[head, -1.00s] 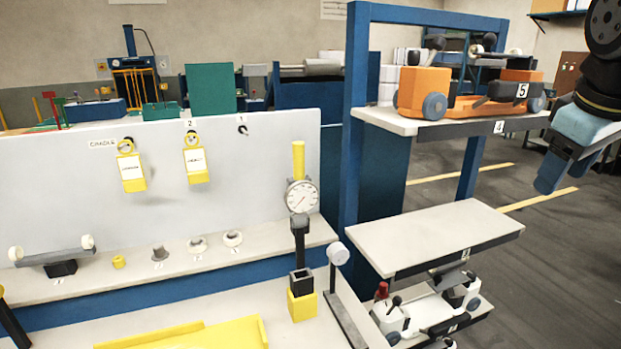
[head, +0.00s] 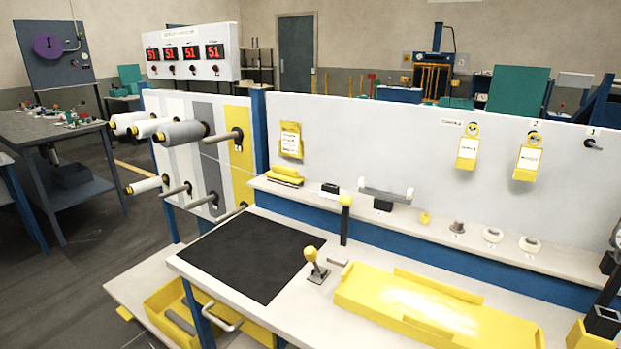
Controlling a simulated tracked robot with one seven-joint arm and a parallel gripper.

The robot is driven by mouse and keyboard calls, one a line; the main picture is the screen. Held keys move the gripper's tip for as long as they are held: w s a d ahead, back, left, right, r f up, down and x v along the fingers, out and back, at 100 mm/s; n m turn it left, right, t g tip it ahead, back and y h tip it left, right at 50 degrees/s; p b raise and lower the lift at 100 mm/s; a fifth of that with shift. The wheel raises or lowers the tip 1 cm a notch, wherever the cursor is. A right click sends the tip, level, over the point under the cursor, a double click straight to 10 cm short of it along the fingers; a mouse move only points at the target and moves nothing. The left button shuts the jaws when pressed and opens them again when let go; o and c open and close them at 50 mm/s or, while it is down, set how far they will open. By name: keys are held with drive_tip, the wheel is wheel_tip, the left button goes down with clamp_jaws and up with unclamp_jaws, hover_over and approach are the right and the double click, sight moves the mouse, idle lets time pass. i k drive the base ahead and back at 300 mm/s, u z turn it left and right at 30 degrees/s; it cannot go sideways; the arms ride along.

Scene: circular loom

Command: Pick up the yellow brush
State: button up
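What looks like the yellow brush (head: 286,174) lies at the left end of the narrow back shelf (head: 400,219) in the head view. It has a yellow upper part and a dark underside, and it is small in the picture. It rests below a yellow tag hanging on the grey panel. Nothing covers it.
On the bench below are a black mat (head: 250,255), a yellow-knobbed lever (head: 315,265) and a yellow tray (head: 410,305). A yellow-topped post (head: 345,215) stands right of the brush. Spools (head: 180,134) stick out at the left. Floor is open at the far left.

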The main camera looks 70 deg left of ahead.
sight(285, 176)
drive_tip(key=z, duration=1.5)
drive_tip(key=i, duration=0.1)
drive_tip(key=u, duration=3.6)
drive_tip(key=i, duration=0.15)
drive_tip(key=u, duration=1.3)
drive_tip(key=k, duration=1.1)
drive_tip(key=z, duration=0.7)
drive_tip(key=i, duration=0.8)
drive_tip(key=u, duration=0.05)
